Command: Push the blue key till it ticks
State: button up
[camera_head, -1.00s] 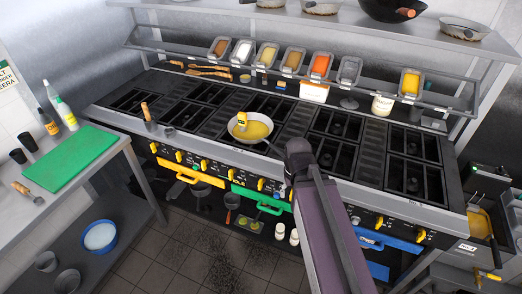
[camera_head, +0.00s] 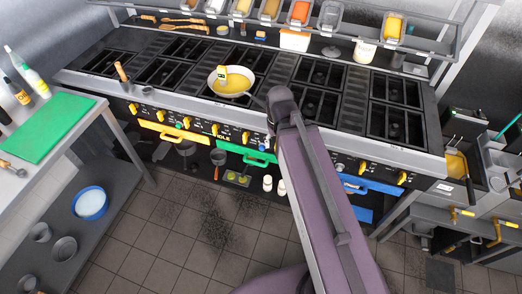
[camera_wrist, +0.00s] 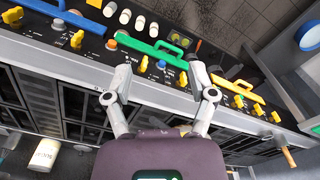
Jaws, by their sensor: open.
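The small round blue key (camera_wrist: 161,64) shows in the wrist view on the stove's dark front panel, among yellow knobs. My gripper (camera_wrist: 161,80) is open, with its two fingers apart on either side of the key's line of sight. The fingertips appear above the panel, and nothing is between them. I cannot tell how far the key is from the fingers. In the head view my arm covers part of the panel, and I cannot make out the gripper or the key clearly there.
The stove's front rail (camera_head: 330,140) runs along the panel. A pan with yellow food (camera_head: 232,86) stands on the stove. Green (camera_head: 243,153) and yellow (camera_head: 170,131) handles jut out below the knobs. A side table with a green board (camera_head: 42,127) stands left; the tiled floor in front is open.

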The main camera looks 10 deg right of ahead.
jog(key=shift+f+b, duration=0.3)
jog(key=c, duration=0.7)
notch_tip(320, 180, down, 7)
jog(key=b, duration=0.6)
jog(key=shift+r+b, duration=0.1)
jog(key=shift+b, duration=0.3)
grip_shut()
